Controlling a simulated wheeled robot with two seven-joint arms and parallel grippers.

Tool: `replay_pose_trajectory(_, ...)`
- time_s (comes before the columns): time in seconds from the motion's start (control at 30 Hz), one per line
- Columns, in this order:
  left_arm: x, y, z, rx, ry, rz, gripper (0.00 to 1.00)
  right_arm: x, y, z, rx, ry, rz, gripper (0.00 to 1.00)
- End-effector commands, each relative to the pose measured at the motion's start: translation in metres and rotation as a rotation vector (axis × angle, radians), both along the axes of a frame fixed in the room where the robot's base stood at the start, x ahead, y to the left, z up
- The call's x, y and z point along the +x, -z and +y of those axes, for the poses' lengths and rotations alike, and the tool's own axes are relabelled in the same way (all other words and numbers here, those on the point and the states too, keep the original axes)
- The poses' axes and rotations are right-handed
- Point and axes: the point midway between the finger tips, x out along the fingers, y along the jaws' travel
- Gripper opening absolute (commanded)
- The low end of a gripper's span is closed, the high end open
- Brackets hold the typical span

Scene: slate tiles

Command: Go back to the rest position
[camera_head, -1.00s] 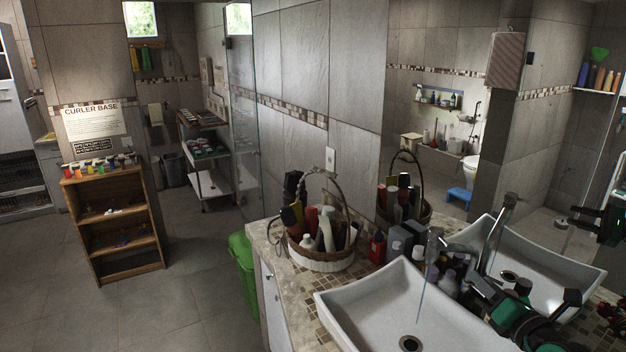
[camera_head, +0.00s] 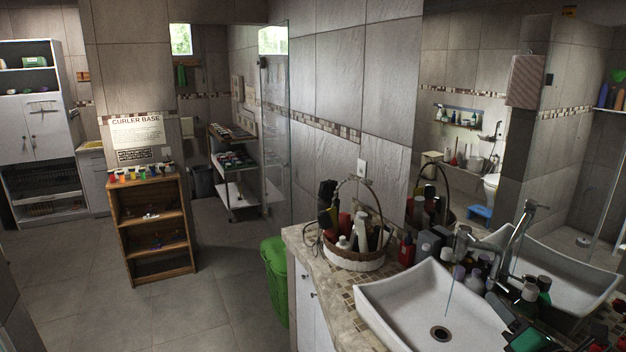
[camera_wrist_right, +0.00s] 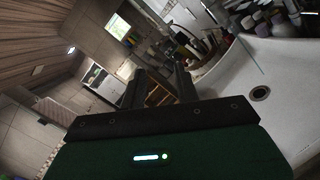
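My right gripper (camera_head: 500,308) is at the lower right of the head view, over the right side of the white sink (camera_head: 398,300). Only its dark fingers and part of its green body show there. In the right wrist view my right gripper (camera_wrist_right: 160,78) has its two dark fingers apart, with nothing between them. The sink also shows in that view (camera_wrist_right: 285,75), to the right of the fingers. My left gripper is in neither view.
A wicker basket (camera_head: 355,262) of bottles stands on the mosaic counter (camera_head: 318,262). A faucet (camera_head: 514,240) and several bottles crowd the sink's back edge. A green bin (camera_head: 275,285) stands beside the counter. A wooden shelf (camera_head: 128,230) stands at the left, with open floor before it.

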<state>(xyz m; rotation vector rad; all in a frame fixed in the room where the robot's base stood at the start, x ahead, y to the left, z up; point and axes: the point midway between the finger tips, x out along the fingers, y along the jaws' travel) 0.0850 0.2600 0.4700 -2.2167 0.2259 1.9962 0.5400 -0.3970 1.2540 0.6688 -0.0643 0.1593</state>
Motion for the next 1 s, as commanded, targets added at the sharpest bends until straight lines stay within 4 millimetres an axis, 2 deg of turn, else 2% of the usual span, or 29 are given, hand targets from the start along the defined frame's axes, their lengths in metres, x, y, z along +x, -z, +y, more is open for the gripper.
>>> replay_pose_trajectory(0.37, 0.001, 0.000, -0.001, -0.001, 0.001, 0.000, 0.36, -0.024, -0.030, 0.031, 0.300, -0.087, -0.222, 0.31)
replay_pose_trajectory(0.53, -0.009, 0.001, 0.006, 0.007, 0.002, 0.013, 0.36, -0.045, -0.041, 0.033, 0.587, -0.085, -0.350, 0.31)
replay_pose_trajectory(0.63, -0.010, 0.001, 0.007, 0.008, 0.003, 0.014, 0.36, -0.059, -0.036, 0.023, 0.825, -0.038, -0.408, 0.31)
replay_pose_trajectory(0.73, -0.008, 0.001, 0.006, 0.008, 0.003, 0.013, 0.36, -0.070, -0.017, 0.011, 1.068, 0.047, -0.426, 0.31)
replay_pose_trajectory(0.83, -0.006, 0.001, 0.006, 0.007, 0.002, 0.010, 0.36, -0.080, 0.014, 0.002, 1.305, 0.170, -0.401, 0.31)
replay_pose_trajectory(0.97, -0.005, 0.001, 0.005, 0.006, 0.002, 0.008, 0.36, -0.096, 0.073, 0.002, 1.590, 0.381, -0.296, 0.31)
replay_pose_trajectory(1.0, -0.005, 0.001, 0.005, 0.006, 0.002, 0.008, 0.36, -0.102, 0.094, 0.006, 1.667, 0.455, -0.246, 0.31)
